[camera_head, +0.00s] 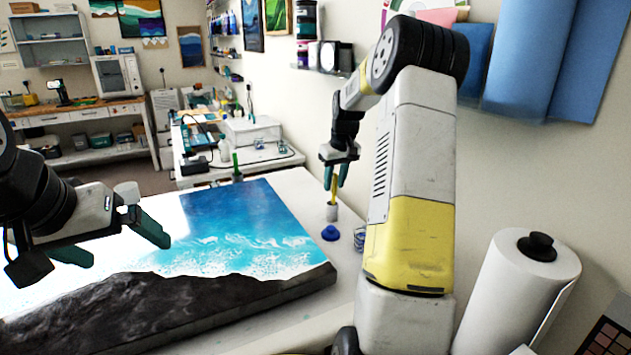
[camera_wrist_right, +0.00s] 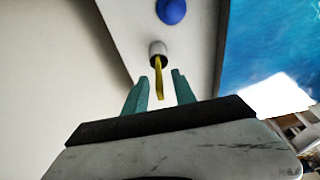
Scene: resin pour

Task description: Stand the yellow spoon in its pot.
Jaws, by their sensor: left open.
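The yellow spoon (camera_head: 334,196) stands in a small grey-white pot (camera_head: 331,213) near the table's right edge. In the right wrist view the spoon (camera_wrist_right: 160,85) has its far end inside the mouth of the pot (camera_wrist_right: 157,48). My right gripper (camera_head: 334,186) is above the pot, with its fingers on either side of the spoon handle. In the wrist view gaps show between the spoon and both fingers of this gripper (camera_wrist_right: 160,75), so it is open. My left gripper (camera_head: 126,252) is open and empty over the left part of the painted panel.
A blue and white resin panel (camera_head: 240,220) with a dark rocky edge fills much of the table. A blue knob-like object (camera_head: 330,233) lies in front of the pot. A green-handled tool (camera_head: 236,165) stands behind the panel. A paper towel roll (camera_head: 515,295) stands at the right.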

